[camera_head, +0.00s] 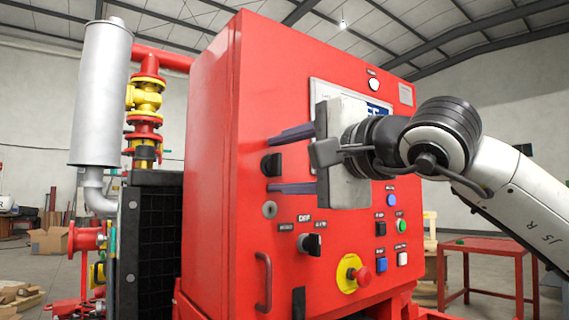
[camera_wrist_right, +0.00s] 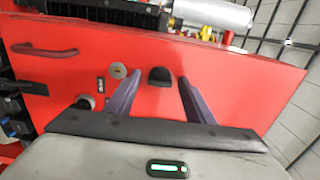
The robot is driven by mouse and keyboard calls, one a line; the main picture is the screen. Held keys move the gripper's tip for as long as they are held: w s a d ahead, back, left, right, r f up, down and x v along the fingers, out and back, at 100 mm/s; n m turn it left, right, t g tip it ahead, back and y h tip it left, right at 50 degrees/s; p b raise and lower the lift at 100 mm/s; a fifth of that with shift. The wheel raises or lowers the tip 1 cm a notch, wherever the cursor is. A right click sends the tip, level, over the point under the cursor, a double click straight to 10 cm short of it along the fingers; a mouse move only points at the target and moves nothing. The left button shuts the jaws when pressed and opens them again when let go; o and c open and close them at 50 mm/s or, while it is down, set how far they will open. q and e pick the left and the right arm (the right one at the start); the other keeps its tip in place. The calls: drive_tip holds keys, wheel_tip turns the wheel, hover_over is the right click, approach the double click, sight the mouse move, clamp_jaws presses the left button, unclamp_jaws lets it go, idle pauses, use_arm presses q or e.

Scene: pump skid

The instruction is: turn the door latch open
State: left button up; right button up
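The door latch (camera_head: 271,164) is a small black knob on the red cabinet door (camera_head: 215,120), near its left side. In the right wrist view the latch (camera_wrist_right: 159,76) shows between and beyond the two fingers. My right gripper (camera_head: 272,163) is open, its two purple-grey fingers reaching toward the door above and below the latch in the head view. In the right wrist view the right gripper (camera_wrist_right: 156,84) has nothing between its fingers that it grips. I cannot tell whether the fingertips touch the door. My left gripper is not in view.
A round keyhole lock (camera_head: 269,209), a black rotary switch (camera_head: 310,244) and a red door handle (camera_head: 263,282) sit below the latch. A red emergency stop (camera_head: 352,273) on a yellow disc and several buttons are further right. A red table (camera_head: 487,245) stands behind.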

drive_tip(key=shift+d, duration=0.1)
drive_tip(key=shift+s+d, duration=0.2)
drive_tip(key=shift+s, duration=0.05)
drive_tip(key=b+v, duration=0.1)
drive_tip(key=v, duration=0.8)
drive_tip(key=shift+s+b, duration=0.25)
drive_tip(key=shift+b, duration=0.15)
